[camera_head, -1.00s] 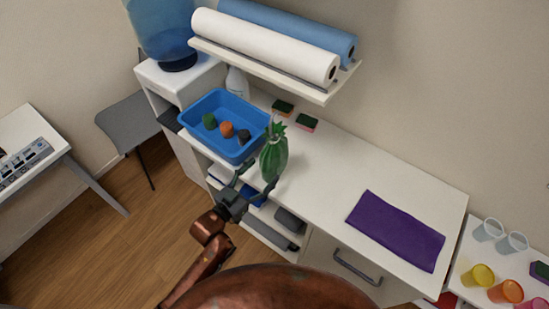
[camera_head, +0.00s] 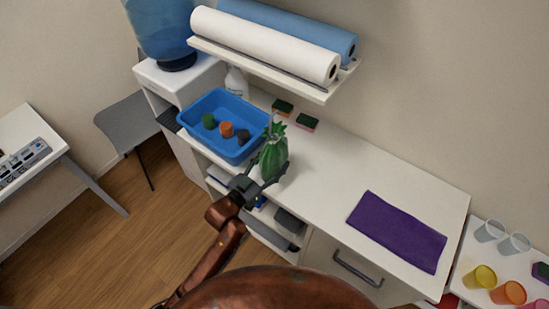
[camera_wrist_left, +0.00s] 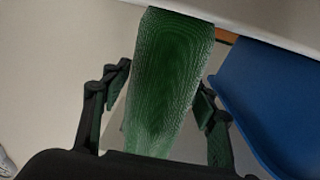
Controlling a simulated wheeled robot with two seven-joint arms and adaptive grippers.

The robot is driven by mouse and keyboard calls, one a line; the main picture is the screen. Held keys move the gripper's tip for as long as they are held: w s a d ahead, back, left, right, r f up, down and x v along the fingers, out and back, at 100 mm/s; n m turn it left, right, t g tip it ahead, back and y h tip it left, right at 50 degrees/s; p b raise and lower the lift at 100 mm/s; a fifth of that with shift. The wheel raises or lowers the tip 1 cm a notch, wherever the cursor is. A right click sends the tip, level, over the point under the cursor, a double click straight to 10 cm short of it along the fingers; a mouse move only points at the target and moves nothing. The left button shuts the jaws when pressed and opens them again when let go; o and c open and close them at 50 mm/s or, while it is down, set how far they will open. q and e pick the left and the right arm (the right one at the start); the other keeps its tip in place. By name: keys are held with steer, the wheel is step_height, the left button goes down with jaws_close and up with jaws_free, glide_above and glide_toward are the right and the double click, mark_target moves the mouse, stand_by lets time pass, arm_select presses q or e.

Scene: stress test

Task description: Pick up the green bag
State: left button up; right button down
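The green bag (camera_head: 273,160) stands upright at the front edge of the white counter, right of the blue tub, with a gathered leafy-looking top. My left gripper (camera_head: 258,181) is at its lower front side. In the left wrist view, the green bag (camera_wrist_left: 168,75) lies between the two fingers of my left gripper (camera_wrist_left: 162,88). The fingers are apart. A gap shows on the bag's left side, and the right finger is very close to the bag; contact there is unclear. My right gripper is not in view.
The blue tub (camera_head: 222,98) with several small coloured items is just left of the bag. Sponges (camera_head: 306,122) lie behind it. A shelf with paper rolls (camera_head: 265,45) overhangs the counter. A purple cloth (camera_head: 397,231) lies to the right, with bare counter between.

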arm_select(q)
steer(key=c, duration=0.9)
